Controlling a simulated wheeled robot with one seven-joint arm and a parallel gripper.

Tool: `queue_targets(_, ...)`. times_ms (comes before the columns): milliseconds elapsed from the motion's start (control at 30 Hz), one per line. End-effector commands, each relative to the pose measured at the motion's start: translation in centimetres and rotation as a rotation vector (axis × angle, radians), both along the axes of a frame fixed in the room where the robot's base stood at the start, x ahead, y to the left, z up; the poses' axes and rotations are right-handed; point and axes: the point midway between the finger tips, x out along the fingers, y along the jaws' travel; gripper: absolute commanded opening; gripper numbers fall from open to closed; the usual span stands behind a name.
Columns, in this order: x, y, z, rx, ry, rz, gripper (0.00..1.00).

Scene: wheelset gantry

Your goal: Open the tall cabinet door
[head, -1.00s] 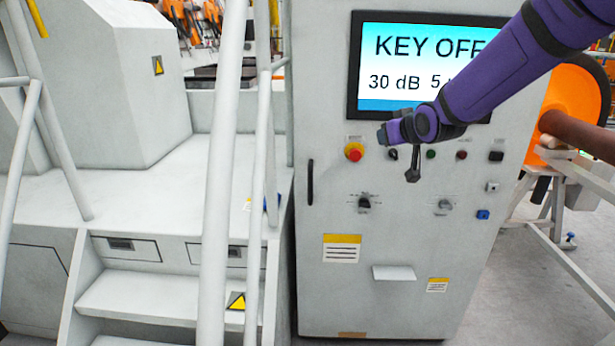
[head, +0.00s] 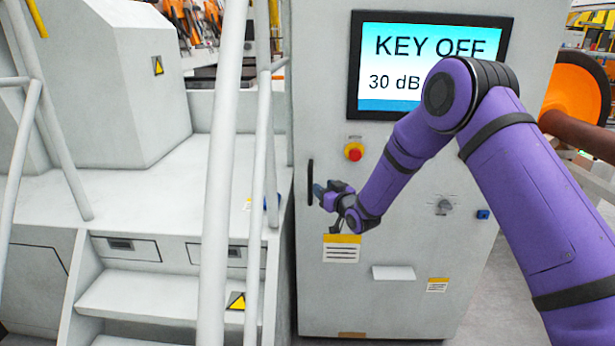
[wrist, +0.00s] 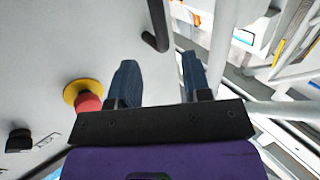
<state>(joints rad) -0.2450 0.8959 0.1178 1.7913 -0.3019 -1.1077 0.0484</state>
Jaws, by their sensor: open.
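The tall grey cabinet door (head: 385,300) stands shut, with a screen and controls on its face. Its black vertical handle (head: 310,182) is at the door's left edge. My gripper (head: 318,192) is just right of the handle, at about its mid-height. In the wrist view my gripper (wrist: 160,80) has its two blue fingers apart with nothing between them. The handle (wrist: 157,25) shows there beyond the fingertips, its bent end nearest, lying roughly between the fingers' lines. The handle appears apart from the fingers.
A red emergency button (head: 353,152) is on the door above my gripper; it also shows in the wrist view (wrist: 88,100). White stair railings (head: 222,180) stand left of the cabinet, close to the handle side. Steps (head: 165,297) are at lower left.

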Motion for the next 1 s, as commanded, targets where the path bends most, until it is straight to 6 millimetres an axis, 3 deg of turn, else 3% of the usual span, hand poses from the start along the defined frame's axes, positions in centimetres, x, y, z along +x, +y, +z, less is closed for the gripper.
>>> queue_targets(167, 1.3, 1.0, -0.1, 0.001, -0.001, 0.001, 0.44)
queue_targets(600, 7.3, 5.0, -0.1, 0.000, 0.000, 0.001, 0.44)
queue_targets(1000, 8.9, 5.9, 0.0, -0.001, 0.002, 0.000, 0.44)
